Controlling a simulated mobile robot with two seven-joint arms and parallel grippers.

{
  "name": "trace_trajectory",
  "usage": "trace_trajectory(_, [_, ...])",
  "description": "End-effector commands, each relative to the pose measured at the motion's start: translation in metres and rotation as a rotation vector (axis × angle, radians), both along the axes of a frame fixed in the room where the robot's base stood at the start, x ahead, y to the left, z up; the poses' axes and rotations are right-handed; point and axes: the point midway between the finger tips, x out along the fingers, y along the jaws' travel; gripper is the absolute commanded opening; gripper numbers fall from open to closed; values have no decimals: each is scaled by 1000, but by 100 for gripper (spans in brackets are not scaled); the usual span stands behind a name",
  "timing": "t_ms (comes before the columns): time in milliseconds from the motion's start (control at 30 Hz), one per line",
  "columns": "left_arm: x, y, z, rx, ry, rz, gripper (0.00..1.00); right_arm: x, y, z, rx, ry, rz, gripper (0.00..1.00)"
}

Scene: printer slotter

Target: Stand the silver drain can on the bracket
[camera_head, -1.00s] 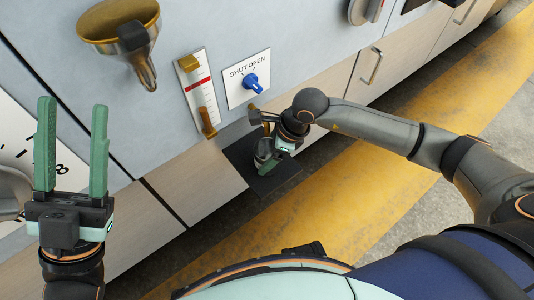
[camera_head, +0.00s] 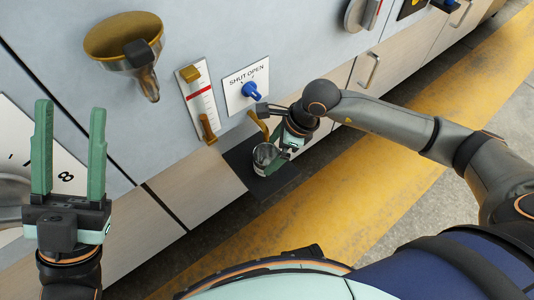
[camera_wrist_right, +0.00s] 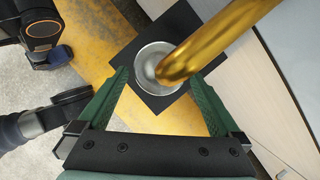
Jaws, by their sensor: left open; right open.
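The silver drain can (camera_head: 266,157) stands upright on the black bracket plate (camera_head: 284,184), under the brass drain spout (camera_head: 259,124). In the right wrist view the can (camera_wrist_right: 146,79) shows from above on the dark bracket (camera_wrist_right: 177,23), partly covered by the brass spout (camera_wrist_right: 205,42). My right gripper (camera_wrist_right: 158,80) is open, with its green fingertips on either side of the can's near edge; whether they touch it is not clear. In the head view this gripper (camera_head: 281,158) is just right of the can. My left gripper (camera_head: 69,108) is open, empty and raised at the left.
A blue valve knob (camera_head: 251,91) on a SHUT/OPEN plate and a level gauge (camera_head: 201,100) are on the panel above the bracket. A brass funnel (camera_head: 122,38) juts out at upper left. Yellow-striped floor (camera_head: 360,190) lies open in front.

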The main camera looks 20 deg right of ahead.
Motion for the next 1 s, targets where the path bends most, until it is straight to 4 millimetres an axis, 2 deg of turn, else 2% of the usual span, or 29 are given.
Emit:
trace_trajectory(33, [0, 1, 8, 6, -5, 7, 50, -1, -5, 16, -2, -4, -1, 100])
trace_trajectory(100, [0, 2, 13, 10, -10, 15, 50, -4, -10, 30, -1, -3, 0, 100])
trace_trajectory(333, [0, 3, 20, 13, -13, 28, 50, -10, -23, 61, -1, -2, -1, 100])
trace_trajectory(500, [-1, 3, 21, 12, -12, 32, 50, -12, -26, 69, 0, 0, 0, 100])
trace_trajectory(1000, [-1, 4, 21, 8, -10, 33, 50, -12, -26, 69, 0, 0, 0, 100])
